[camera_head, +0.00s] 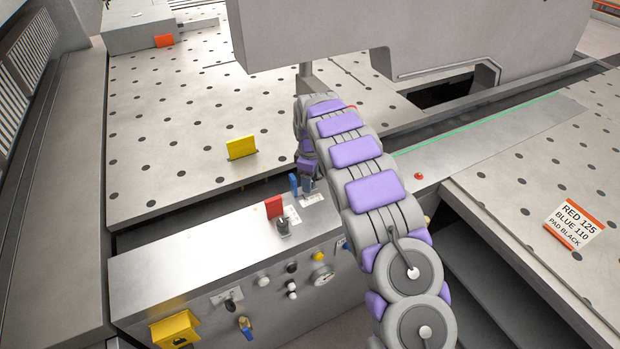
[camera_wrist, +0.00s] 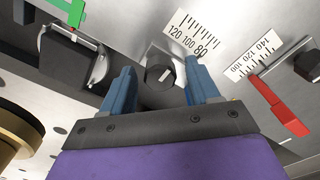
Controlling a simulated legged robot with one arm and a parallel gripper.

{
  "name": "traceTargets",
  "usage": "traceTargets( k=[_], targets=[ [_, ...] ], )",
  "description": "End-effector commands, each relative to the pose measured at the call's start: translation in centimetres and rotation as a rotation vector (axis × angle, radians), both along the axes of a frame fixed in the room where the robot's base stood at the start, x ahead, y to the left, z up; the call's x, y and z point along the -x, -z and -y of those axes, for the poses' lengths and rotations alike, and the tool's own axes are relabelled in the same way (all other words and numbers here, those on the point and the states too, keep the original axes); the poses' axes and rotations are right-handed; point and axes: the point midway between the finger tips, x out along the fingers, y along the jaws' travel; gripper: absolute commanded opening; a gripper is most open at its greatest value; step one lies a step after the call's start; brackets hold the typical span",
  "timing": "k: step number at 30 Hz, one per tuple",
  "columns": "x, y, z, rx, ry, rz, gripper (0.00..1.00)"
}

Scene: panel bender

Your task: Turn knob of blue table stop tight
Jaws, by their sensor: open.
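In the wrist view, a round dark knob (camera_wrist: 157,77) with a pale pointer line sits on the metal panel below a white scale (camera_wrist: 190,38) marked 120, 100, 80. My gripper (camera_wrist: 160,67) is open, its two blue fingers on either side of this knob; I cannot tell if they touch it. In the head view, my gripper (camera_head: 300,183) is over the far right part of the front console. The red stop (camera_head: 274,207) stands to its left; it also shows in the wrist view (camera_wrist: 280,106).
The red stop's knob (camera_wrist: 307,66) is at the right of the wrist view. A green-edged part (camera_wrist: 62,56) and brass cylinder (camera_wrist: 14,135) are at left. A yellow block (camera_head: 241,147) stands on the perforated table. A card (camera_head: 574,223) reads RED 125, BLUE 110, PAD BLACK.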

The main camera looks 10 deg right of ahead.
Motion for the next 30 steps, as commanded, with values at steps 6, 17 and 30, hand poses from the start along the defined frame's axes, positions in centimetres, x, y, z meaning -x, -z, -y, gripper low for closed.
traceTargets(
  k=[6, 17, 30],
  targets=[
    [-0.02, -0.03, 0.00, 0.000, 0.000, 0.000, 0.53],
    [-0.04, -0.04, 0.00, 0.000, 0.000, 0.001, 0.18],
    [-0.05, -0.11, -0.04, 0.001, 0.035, 0.001, 0.04]
  ],
)
